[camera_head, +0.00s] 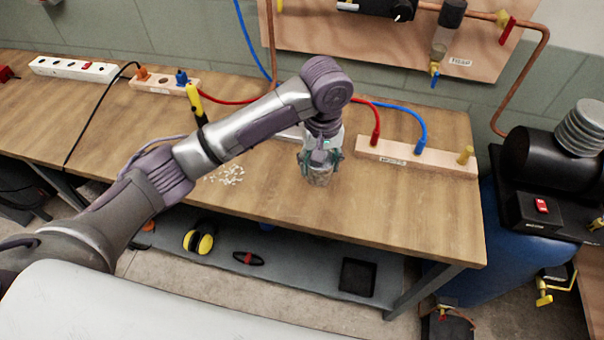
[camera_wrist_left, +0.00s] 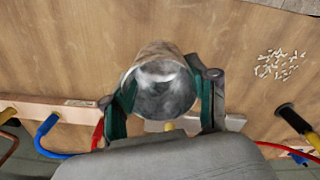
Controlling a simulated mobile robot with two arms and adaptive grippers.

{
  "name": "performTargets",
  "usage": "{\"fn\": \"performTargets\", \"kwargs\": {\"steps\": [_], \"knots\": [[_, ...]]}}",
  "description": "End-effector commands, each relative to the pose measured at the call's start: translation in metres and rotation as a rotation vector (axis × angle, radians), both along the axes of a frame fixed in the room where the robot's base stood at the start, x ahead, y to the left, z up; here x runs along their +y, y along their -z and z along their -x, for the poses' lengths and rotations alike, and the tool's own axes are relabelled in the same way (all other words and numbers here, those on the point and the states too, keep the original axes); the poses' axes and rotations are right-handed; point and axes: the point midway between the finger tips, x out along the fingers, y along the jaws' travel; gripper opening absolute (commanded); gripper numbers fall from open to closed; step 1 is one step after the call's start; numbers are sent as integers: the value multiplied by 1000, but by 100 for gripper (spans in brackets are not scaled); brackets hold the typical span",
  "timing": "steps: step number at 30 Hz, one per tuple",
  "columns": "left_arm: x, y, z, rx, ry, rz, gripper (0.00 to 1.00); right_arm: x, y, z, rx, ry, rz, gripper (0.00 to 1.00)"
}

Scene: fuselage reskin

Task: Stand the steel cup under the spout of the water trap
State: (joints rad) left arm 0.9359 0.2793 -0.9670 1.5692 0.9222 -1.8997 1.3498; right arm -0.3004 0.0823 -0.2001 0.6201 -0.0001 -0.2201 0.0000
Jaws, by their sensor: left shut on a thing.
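The steel cup (camera_head: 319,176) is in my left gripper (camera_head: 320,160) over the front middle of the bench. In the left wrist view the cup (camera_wrist_left: 163,88) sits between the two fingers of my left gripper (camera_wrist_left: 165,105), with its round opening facing the camera. I cannot tell whether its base touches the bench. The water trap (camera_head: 443,38), labelled TRAP, hangs on the wooden wall board at the upper right. Its spout with a blue tap (camera_head: 435,74) points down above the bench's back edge. My right gripper is not in view.
A wooden block with red, blue and yellow plugs (camera_head: 415,157) lies on the bench right of the cup. White bits (camera_head: 226,174) lie left of it. A yellow-handled tool (camera_head: 195,103) stands near my arm. A blue drum (camera_head: 500,240) is beyond the bench's right end.

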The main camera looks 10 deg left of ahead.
Motion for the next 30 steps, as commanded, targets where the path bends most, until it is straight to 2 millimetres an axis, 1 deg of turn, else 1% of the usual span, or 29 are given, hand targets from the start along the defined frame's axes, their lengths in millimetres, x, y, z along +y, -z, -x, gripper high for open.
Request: {"fn": "performTargets", "kwargs": {"steps": [1,4,6,10,14,18,22,30], "knots": [[14,5,-3,4,-5,-4,23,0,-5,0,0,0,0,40],[35,18,-10,3,-4,-3,23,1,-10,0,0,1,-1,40],[46,26,-14,3,-2,-2,23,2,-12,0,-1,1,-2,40],[60,36,-19,1,1,0,23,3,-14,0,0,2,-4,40],[64,43,-20,2,2,1,23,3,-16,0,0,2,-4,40],[65,64,-19,4,2,-1,23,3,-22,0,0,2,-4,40],[64,78,-20,0,3,0,23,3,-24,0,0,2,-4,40],[64,80,-20,-1,3,1,23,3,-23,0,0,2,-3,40]]}}
